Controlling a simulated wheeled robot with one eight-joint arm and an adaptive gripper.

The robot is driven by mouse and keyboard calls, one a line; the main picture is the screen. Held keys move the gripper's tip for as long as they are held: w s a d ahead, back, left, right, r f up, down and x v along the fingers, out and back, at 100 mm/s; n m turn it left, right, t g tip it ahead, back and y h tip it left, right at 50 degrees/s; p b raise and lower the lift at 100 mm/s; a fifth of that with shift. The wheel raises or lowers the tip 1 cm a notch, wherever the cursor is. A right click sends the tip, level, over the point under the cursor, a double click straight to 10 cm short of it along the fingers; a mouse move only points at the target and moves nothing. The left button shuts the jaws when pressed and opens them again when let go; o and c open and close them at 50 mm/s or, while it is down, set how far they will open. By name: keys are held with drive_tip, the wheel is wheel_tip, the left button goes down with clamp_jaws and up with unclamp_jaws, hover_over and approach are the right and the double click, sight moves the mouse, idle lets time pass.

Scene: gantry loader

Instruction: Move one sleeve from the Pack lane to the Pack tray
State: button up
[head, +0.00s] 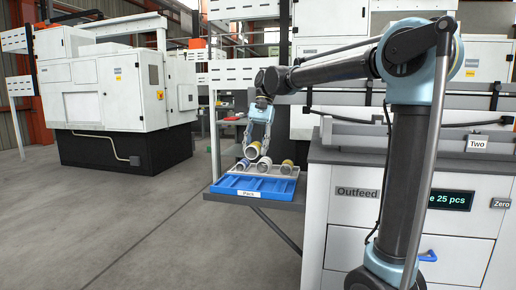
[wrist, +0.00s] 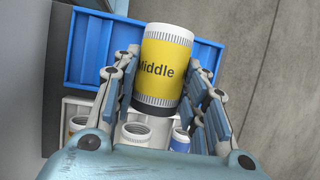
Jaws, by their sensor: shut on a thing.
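My gripper (head: 260,136) is shut on a yellow sleeve with ribbed white ends (head: 251,150), holding it raised above the sleeves behind the tray. In the wrist view the held sleeve (wrist: 167,64) reads "Middle" and sits between the fingers, over part of the blue tray (wrist: 85,48). The blue Pack tray (head: 250,195) lies at the front of the shelf and its visible compartments look empty.
The dark shelf (head: 258,205) carries tray and lane, beside the white Outfeed cabinet (head: 345,215) on the right. A large white machine (head: 110,85) stands at the back left. The grey floor (head: 120,220) on the left is clear.

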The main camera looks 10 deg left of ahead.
drive_tip(key=shift+f, duration=5.1)
drive_tip(key=o, duration=1.4)
drive_tip(key=shift+s+a+r+v, duration=0.15)
drive_tip(key=shift+s+v, duration=0.2)
drive_tip(key=shift+v, duration=2.55)
drive_tip(key=shift+s+a+r+v, duration=0.15)
drive_tip(key=shift+s+v, duration=0.15)
drive_tip(key=shift+v, duration=2.6)
drive_tip(key=shift+s+a+r+v, duration=0.15)
drive_tip(key=shift+s+v, duration=0.2)
drive_tip(key=shift+v, duration=2.55)
drive_tip(key=shift+s+d, duration=0.1)
drive_tip(key=shift+d, duration=0.05)
